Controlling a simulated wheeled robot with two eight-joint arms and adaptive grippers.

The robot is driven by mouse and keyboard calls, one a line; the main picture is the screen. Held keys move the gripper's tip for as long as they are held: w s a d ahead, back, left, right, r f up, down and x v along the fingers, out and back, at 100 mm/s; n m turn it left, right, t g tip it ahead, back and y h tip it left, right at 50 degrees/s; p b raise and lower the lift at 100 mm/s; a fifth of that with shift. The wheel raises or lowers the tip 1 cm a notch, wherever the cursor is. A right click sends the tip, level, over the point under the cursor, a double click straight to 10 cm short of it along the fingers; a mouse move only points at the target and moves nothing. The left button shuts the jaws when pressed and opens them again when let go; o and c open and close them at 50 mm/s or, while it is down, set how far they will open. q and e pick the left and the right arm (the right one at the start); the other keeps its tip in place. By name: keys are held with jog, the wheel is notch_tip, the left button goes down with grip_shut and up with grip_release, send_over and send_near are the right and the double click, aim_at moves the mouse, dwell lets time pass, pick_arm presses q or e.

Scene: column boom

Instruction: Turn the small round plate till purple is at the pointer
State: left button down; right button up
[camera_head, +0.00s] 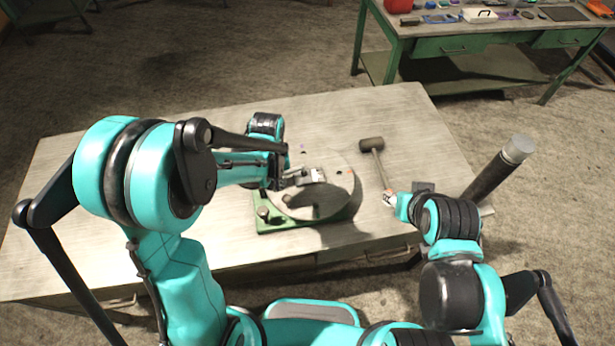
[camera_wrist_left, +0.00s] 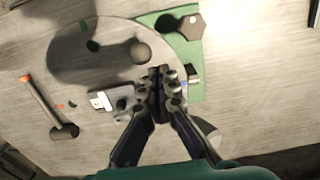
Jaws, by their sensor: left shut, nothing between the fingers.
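The round grey plate (camera_head: 335,197) sits on a green base (camera_head: 272,226) on the table; both also show in the wrist view, plate (camera_wrist_left: 115,70) and base (camera_wrist_left: 160,20). My left gripper (camera_wrist_left: 160,78) is shut and empty over the plate, near a round knob (camera_wrist_left: 140,52); contact is unclear.
A hammer (camera_head: 372,146) lies right of the plate, its orange handle end (camera_wrist_left: 25,78) visible in the wrist view. A dark knob (camera_head: 263,212) stands on the base. The table's left part is clear. A green workbench (camera_head: 455,45) with several items stands behind.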

aim_at(287, 198)
pick_arm(q)
jog(key=shift+f+b, duration=2.25)
jog(key=shift+f, duration=0.3)
jog(key=shift+s+d, duration=0.55)
jog(key=shift+d, duration=0.25)
jog(key=shift+s+d, duration=0.45)
jog(key=shift+d, duration=0.25)
jog(key=shift+s+d+b, duration=0.35)
jog(key=shift+d, duration=0.55)
